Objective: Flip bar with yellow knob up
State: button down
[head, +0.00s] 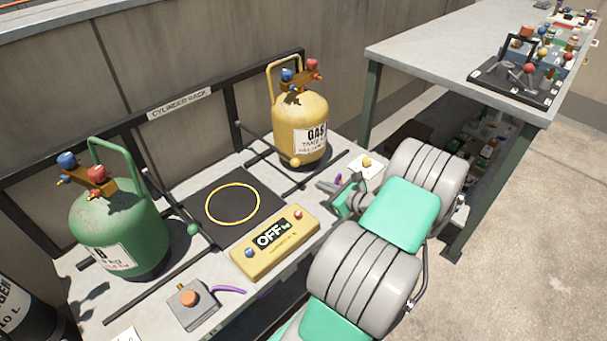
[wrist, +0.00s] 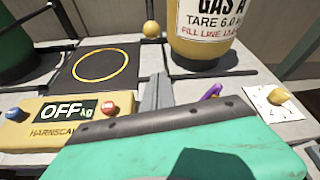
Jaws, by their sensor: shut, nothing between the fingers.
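The yellow knob (head: 295,162) is the near end of a thin dark bar (head: 265,143). The bar slopes down from the rack's back rail, and the knob sits low at the front left of the yellow gas cylinder (head: 310,120). In the wrist view the yellow knob (wrist: 151,29) is just left of the cylinder, with a short part of its bar above it. My gripper (head: 328,187) is shut and empty, low over the bench in front of the cylinder. In the wrist view its grey fingers (wrist: 156,92) point toward the knob, clearly apart from it.
A yellow scale readout (head: 275,243) showing OFF stands left of my gripper. A black plate with a yellow ring (head: 190,215) lies behind it. A green cylinder (head: 120,230) and a bar with green knob (head: 193,229) are at left. A second yellow knob (head: 366,162) sits on a white card.

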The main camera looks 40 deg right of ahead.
jog(key=b+x, duration=0.2)
jog(key=x, duration=0.8)
jog(key=shift+w, duration=0.25)
jog(key=r, duration=0.4)
jog(key=shift+s+a, duration=0.15)
jog(key=shift+a, duration=0.25)
